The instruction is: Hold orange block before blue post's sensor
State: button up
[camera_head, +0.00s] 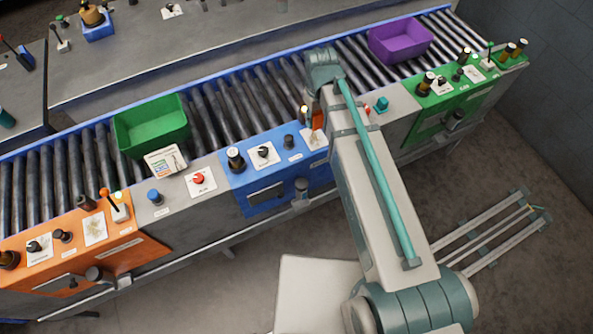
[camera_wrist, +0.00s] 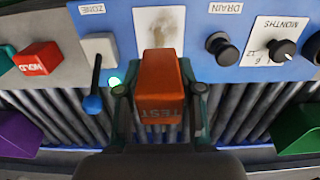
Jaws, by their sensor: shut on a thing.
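In the wrist view my gripper (camera_wrist: 160,108) is shut on the orange block (camera_wrist: 158,75), which is marked TEST, with one finger on each side. The block is in front of the blue post's panel (camera_wrist: 192,12) and overlaps the lower part of a pale plate with a tan mark (camera_wrist: 160,22). I cannot tell the gap between them, or which part is the sensor. A small green light (camera_wrist: 114,81) glows left of the block. In the head view the blue post (camera_head: 262,183) is left of my arm, which mostly hides the gripper.
Right are the DRAIN knob (camera_wrist: 222,46) and MONTHS dial (camera_wrist: 281,50). A green bin (camera_head: 150,126) and purple bin (camera_head: 400,40) stand on the roller conveyor (camera_head: 235,105).

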jog(key=shift+r+p, duration=1.45)
jog(key=shift+r, duration=0.95)
